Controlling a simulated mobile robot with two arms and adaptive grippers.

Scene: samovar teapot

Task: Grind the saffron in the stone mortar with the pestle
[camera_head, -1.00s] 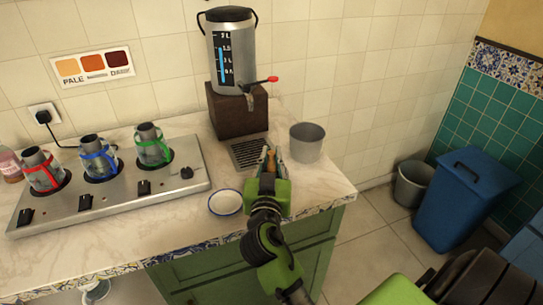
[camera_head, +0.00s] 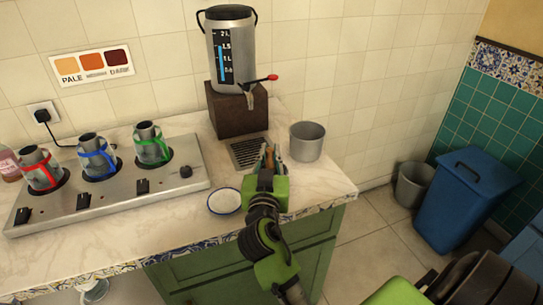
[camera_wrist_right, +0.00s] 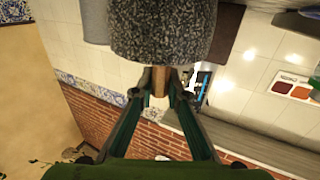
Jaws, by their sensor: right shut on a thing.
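My right gripper (camera_head: 271,152) reaches over the counter right of the small white bowl. It is shut on a brown wooden handle, which I take for the pestle's. The wrist view is upside down, so the stone hangs below the fingers. The head view hides it behind the gripper. My left gripper is out of view.
A samovar (camera_head: 231,55) on a brown block stands behind a drip grate (camera_head: 247,152). A grey pot (camera_head: 307,141) stands close behind my gripper, to its right. The blue-rimmed white bowl (camera_head: 224,201) is left of it. A stove (camera_head: 110,185) with several pots fills the left.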

